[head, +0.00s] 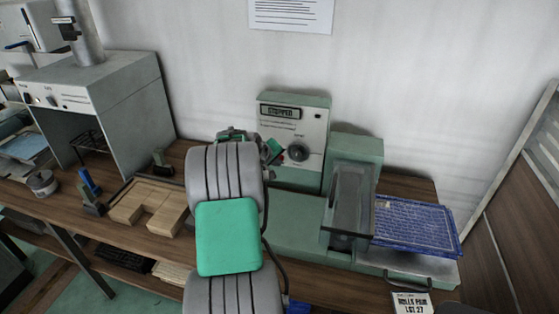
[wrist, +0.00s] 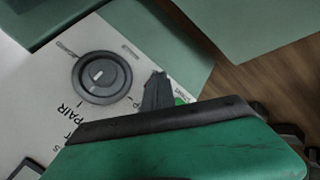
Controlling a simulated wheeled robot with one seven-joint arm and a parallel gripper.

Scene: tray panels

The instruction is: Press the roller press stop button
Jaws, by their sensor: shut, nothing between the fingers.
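The roller press (head: 352,185) is a pale green machine on the bench. Its upright control panel (head: 310,128) has a display (head: 281,112) that seems to read STOPPED, and a dark round knob (head: 298,151). A small red spot (head: 282,158), perhaps the stop button, shows left of the knob beside my gripper (head: 276,152). My gripper is shut and empty, close in front of the panel. In the wrist view the gripper tip (wrist: 157,90) lies beside the knob (wrist: 101,77). A green button (wrist: 181,100) shows partly behind it. No red button is visible there; contact cannot be told.
A blue printed tray or sheet (head: 415,226) lies right of the rollers. A wooden fixture (head: 150,207) and a grey hooded machine (head: 95,100) stand to the left. A white label (head: 411,303) is at the front right. My arm hides the bench middle.

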